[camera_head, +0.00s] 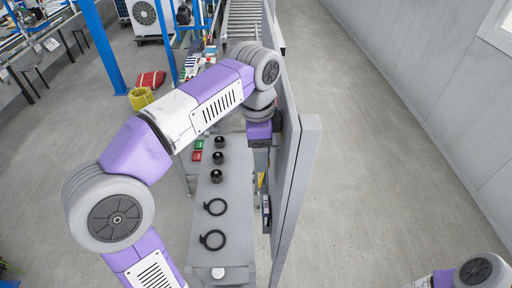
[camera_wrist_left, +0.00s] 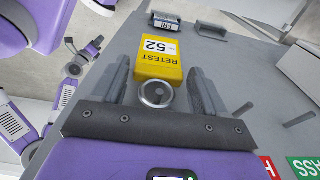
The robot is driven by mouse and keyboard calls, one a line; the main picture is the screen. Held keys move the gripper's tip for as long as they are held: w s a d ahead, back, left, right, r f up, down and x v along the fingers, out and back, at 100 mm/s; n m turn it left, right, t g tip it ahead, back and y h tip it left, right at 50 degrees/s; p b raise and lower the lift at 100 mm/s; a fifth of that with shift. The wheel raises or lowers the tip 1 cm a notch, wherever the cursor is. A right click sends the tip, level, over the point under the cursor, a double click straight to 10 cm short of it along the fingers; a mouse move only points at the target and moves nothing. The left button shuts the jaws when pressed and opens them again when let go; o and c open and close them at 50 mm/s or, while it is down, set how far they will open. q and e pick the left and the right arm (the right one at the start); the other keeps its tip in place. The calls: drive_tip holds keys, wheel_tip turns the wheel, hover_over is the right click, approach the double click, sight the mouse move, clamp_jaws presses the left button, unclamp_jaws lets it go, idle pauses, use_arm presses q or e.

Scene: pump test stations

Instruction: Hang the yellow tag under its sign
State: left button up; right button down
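A yellow tag (camera_wrist_left: 160,60) marked RETEST with a white 52 label is by the grey upright panel in the left wrist view, its lettering upside down. A small yellow patch shows on the panel's left face in the head view (camera_head: 262,181). A round metal ring (camera_wrist_left: 155,94) sits at the tag's near edge; I cannot tell whether it is a peg or part of the tag. My left gripper (camera_wrist_left: 160,82) has its fingers spread on either side of ring and tag, with gaps. In the head view its fingers are mostly hidden. My right gripper is out of view.
A red sign (camera_wrist_left: 268,167) and a green PASS sign (camera_wrist_left: 303,168) are on the panel. A small display device (camera_wrist_left: 167,21) is beyond the tag. A grey bench (camera_head: 217,250) with black knobs and rings runs left of the panel (camera_head: 297,170).

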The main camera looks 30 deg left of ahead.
use_arm(q)
drive_tip(key=o, duration=0.3)
drive_tip(key=shift+d+f, duration=0.15)
drive_tip(key=shift+d, duration=0.2)
drive_tip(key=shift+w, duration=0.1)
drive_tip(key=r, duration=0.6)
drive_tip(key=shift+a+r, duration=0.25)
drive_tip(key=shift+r, duration=0.05)
drive_tip(key=shift+a+r, duration=0.1)
drive_tip(key=shift+r, duration=0.45)
drive_tip(key=shift+a+r, duration=0.1)
drive_tip(key=shift+a, duration=0.05)
drive_tip(key=shift+s, duration=0.2)
